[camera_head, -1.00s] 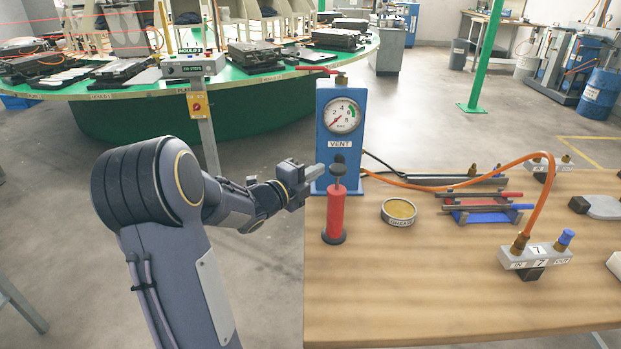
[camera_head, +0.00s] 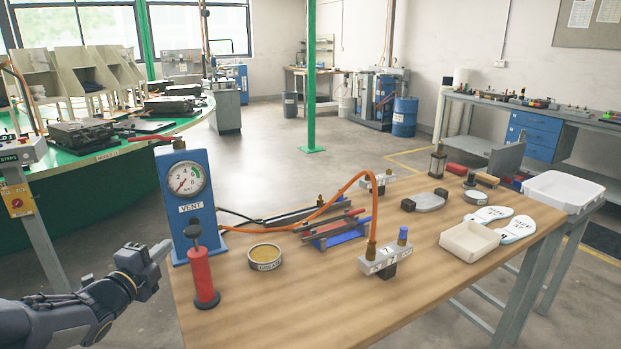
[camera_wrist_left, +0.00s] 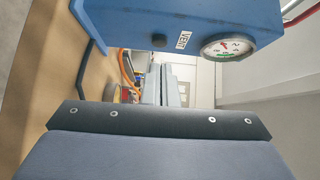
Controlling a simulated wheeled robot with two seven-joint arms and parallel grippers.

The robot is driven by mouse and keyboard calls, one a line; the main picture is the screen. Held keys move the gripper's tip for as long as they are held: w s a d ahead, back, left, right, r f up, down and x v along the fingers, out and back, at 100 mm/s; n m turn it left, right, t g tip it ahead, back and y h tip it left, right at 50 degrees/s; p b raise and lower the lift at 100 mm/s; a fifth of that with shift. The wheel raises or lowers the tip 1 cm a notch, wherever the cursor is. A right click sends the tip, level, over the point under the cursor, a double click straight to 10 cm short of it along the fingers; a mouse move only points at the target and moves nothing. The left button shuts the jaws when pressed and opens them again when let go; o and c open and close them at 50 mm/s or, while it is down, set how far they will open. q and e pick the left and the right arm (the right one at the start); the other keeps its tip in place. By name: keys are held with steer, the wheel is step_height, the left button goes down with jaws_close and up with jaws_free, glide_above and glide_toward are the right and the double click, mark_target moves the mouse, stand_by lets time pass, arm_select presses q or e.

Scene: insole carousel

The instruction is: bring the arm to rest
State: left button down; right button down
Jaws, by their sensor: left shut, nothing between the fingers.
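My left gripper (camera_head: 158,249) is at the lower left of the head view, just left of the table's near left corner. Its fingers are together and hold nothing. It is beside the blue vent box with a gauge (camera_head: 188,205) and left of the red hand pump (camera_head: 203,270). In the left wrist view the blue vent box (camera_wrist_left: 160,22) fills the top, with its gauge at the right. The closed fingers (camera_wrist_left: 165,85) point past the box there. My right gripper is not in view.
The wooden table (camera_head: 330,290) carries a round tin (camera_head: 265,257), a rack with rods (camera_head: 335,228), a grey hose block (camera_head: 385,262), an orange hose, white insoles (camera_head: 515,228) and a white tray (camera_head: 470,240). The green carousel (camera_head: 90,170) stands at left. Open floor lies behind the table.

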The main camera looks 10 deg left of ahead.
arm_select(q)
steer(key=s+d+r+n+g+y+p, duration=0.4)
steer(key=s+r+n+p, duration=0.25)
steer(key=s+n, duration=0.4)
steer(key=s+d+f+n+g+h+p, duration=0.1)
steer(key=s+d+n+g+h+p, duration=0.1)
steer(key=s+d, duration=0.7)
steer(key=s+d+f+n+g+h+p, duration=0.2)
steer(key=s+d+n+g+h, duration=0.2)
steer(key=s+d+n+g, duration=0.2)
steer(key=s+d+n, duration=0.2)
steer(key=s+d, duration=0.1)
steer(key=s, duration=0.1)
steer(key=shift+d+h, duration=0.2)
steer(key=shift+h, duration=0.1)
